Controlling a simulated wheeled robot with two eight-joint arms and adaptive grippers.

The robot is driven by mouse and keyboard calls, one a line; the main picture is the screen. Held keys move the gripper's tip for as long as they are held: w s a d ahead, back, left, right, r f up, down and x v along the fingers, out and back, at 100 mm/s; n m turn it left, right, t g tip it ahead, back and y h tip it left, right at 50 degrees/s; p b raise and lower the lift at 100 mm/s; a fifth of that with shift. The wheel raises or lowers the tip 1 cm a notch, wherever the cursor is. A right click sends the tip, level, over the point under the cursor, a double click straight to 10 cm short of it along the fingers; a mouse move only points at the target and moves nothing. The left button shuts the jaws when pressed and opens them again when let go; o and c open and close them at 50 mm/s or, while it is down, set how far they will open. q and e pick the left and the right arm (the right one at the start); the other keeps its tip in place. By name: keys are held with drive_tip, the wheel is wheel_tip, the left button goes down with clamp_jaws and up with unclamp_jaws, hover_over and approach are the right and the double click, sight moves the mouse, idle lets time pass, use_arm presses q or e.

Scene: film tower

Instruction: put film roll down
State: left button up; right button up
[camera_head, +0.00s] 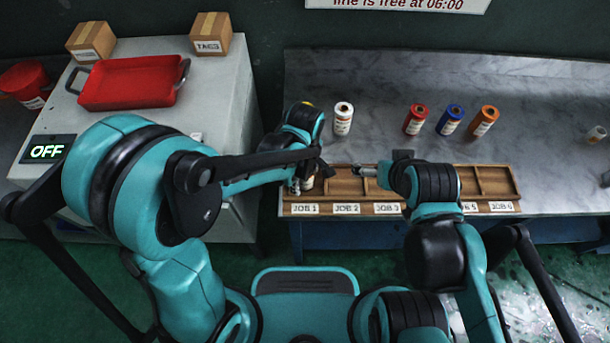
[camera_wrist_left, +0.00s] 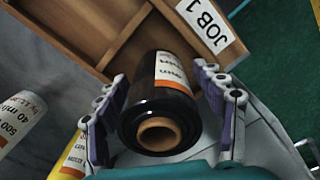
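A black film roll (camera_wrist_left: 160,120) with an orange and white label and a brown core fills the middle of the left wrist view. Its far end is at the wooden tray (camera_wrist_left: 95,25), beside the JOB 1 label; whether it touches the tray floor is hidden. My left gripper (camera_wrist_left: 165,85) has a finger on each side of the roll, seemingly touching it. In the head view my left gripper (camera_head: 312,172) is over the tray's left end, partly covering the roll (camera_head: 307,184). My right gripper (camera_head: 372,171) is above the tray's middle, its fingers unclear.
White (camera_head: 343,118), red (camera_head: 415,119), blue (camera_head: 450,119) and orange (camera_head: 484,121) rolls stand on the marble bench behind the tray. A yellow roll (camera_wrist_left: 72,158) stands close to my left gripper. A red pan (camera_head: 130,82) and boxes are on the left cabinet.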

use_arm(q)
drive_tip(key=shift+r, duration=0.2)
wheel_tip(320, 180, up, 12)
drive_tip(key=p, duration=0.5)
drive_tip(key=s+a+r+m+t, duration=0.2)
drive_tip(key=a+m, duration=0.3)
drive_tip(key=a, duration=0.4)
drive_tip(key=s+a+r+m+t, duration=0.3)
drive_tip(key=a+r+m+t, duration=0.2)
drive_tip(key=a, duration=0.3)
drive_tip(key=shift+a+r+m, duration=0.15)
drive_tip(key=shift+a+m, duration=0.25)
drive_tip(key=shift+m, duration=0.2)
